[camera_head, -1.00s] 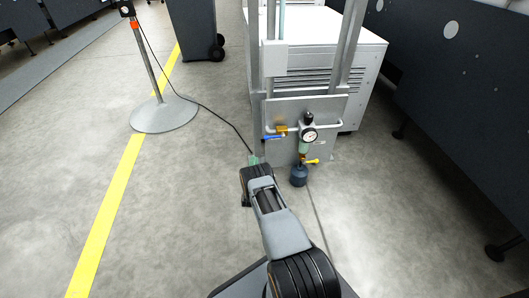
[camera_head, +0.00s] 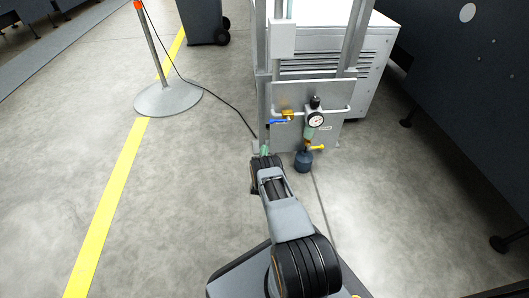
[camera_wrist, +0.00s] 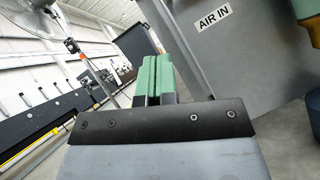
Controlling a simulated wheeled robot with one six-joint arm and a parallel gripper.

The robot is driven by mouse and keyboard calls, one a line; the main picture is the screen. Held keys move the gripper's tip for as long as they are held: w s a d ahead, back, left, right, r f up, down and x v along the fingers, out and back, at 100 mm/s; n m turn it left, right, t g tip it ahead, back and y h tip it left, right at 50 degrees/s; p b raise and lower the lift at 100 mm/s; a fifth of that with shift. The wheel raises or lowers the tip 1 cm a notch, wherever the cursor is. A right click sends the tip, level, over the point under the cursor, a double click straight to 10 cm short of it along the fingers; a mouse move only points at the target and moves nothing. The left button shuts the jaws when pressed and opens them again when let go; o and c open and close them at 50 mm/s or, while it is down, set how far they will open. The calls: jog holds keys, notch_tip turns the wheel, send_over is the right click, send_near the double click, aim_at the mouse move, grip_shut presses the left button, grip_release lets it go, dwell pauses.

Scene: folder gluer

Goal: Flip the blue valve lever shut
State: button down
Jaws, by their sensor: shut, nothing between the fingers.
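The blue valve lever (camera_head: 279,121) sits on a brass valve (camera_head: 288,113) at the left of the upright grey panel (camera_head: 333,133). It points left, roughly along the pipe. My gripper (camera_head: 264,150) is shut and empty, below and left of the lever and apart from it in the head view. In the wrist view its green fingers (camera_wrist: 155,78) are together, with the panel (camera_wrist: 205,55) to their right. I cannot make out the blue lever in the wrist view.
Right of the lever are a pressure gauge (camera_head: 320,119), a yellow handle (camera_head: 318,147) and a dark bowl (camera_head: 303,161). A white cabinet (camera_head: 383,60) stands behind. The "AIR IN" label (camera_wrist: 213,17) shows. A round-based stand (camera_head: 168,98) trails a black cable.

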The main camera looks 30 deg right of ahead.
jog(key=w+d+r+b, duration=0.2)
jog(key=w+d+r, duration=0.2)
jog(key=r, duration=0.3)
jog(key=shift+d, duration=0.6)
jog(key=shift+s+r, duration=0.1)
jog(key=shift+r, duration=0.1)
